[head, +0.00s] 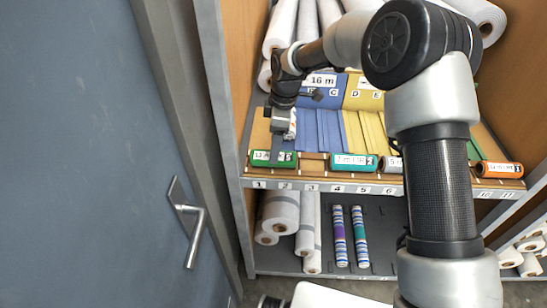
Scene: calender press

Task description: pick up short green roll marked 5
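A short green roll (262,157) lies at the front left of the shelf, above slot labels 1 and 2. Its label seems to read "12 m" and "5". My gripper (284,136) is just behind and above the roll in the picture, pointing down. I cannot tell whether it touches the roll or how far its fingers are apart.
An orange roll (499,169) lies at the far right of the shelf. Blue and yellow boards (330,128) stand behind. White rolls (282,211) and two striped rolls (340,235) are below. A blue-grey door (90,160) stands at left.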

